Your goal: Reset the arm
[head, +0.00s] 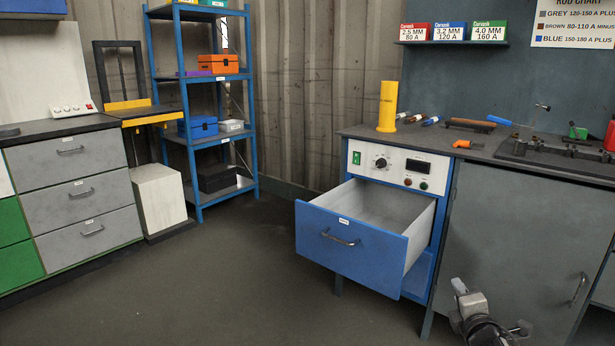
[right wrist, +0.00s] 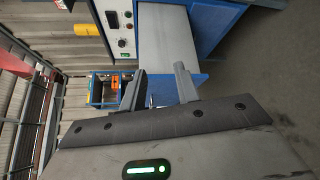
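My right gripper (head: 488,308) shows at the bottom right of the head view, low in front of the grey cabinet door and to the right of the open blue drawer (head: 350,252). In the right wrist view its two fingers (right wrist: 159,72) stand apart with nothing held between them. The drawer is pulled out and its visible inside looks empty; it also shows beyond the fingers in the right wrist view (right wrist: 168,50). The gripper appears clear of the drawer and its handle. My left gripper is not in view.
The workbench (head: 480,147) carries a yellow cylinder (head: 388,106), an orange tool (head: 466,144) and other tools. A blue shelf rack (head: 199,142) and grey drawers (head: 80,192) stand at the left. The floor (head: 215,285) between is clear.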

